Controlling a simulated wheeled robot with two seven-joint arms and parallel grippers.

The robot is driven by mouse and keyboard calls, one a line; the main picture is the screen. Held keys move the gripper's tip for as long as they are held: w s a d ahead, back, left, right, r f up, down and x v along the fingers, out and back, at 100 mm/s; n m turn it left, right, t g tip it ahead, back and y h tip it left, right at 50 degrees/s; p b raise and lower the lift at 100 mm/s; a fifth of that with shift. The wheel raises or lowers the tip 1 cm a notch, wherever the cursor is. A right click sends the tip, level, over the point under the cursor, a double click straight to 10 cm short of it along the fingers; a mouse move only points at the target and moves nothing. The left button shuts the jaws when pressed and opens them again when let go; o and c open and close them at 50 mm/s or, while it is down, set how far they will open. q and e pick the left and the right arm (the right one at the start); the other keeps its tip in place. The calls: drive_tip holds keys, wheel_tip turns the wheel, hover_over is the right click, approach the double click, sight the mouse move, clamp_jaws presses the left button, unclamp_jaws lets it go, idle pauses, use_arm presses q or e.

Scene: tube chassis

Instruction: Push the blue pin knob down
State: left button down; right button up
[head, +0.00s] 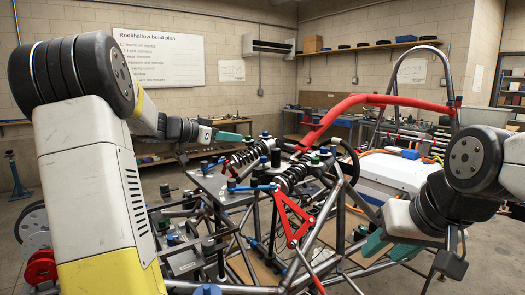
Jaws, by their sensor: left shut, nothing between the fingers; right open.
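Several blue knobs show on the tube chassis (342,215) and its fixtures; I cannot tell which one is the task's pin knob. One blue knob (265,135) stands at the top beside the dark coil-over shocks. Another blue knob (207,290) is low at the front edge. My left gripper (238,136) has teal fingers, is shut and empty, and sits left of the upper blue knob, apart from it in the picture. My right gripper (378,246) has teal fingers, is open, and is at the right side of the chassis; tubes and my arm partly hide it.
A red tube (350,103) and a tall grey hoop rise over the chassis. A red triangular arm (292,220) sticks out in front. A white box (395,172) stands behind on the right. A whiteboard (160,55) hangs on the back wall. Open floor shows at left.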

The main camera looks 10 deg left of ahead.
use_arm(q)
hover_over(264, 163)
drive_tip(key=a, duration=0.2)
drive_tip(key=shift+s+a+f, duration=0.1)
drive_tip(key=shift+s+f, duration=0.15)
drive_tip(key=shift+f, duration=0.35)
drive_tip(key=shift+s+a+f, duration=0.1)
drive_tip(key=shift+s+f, duration=0.1)
drive_tip(key=shift+f, duration=0.35)
wheel_tip(264, 163, down, 3)
drive_tip(key=shift+w+d+f, duration=0.1)
drive_tip(key=shift+w+d, duration=0.05)
drive_tip(key=shift+f, duration=0.45)
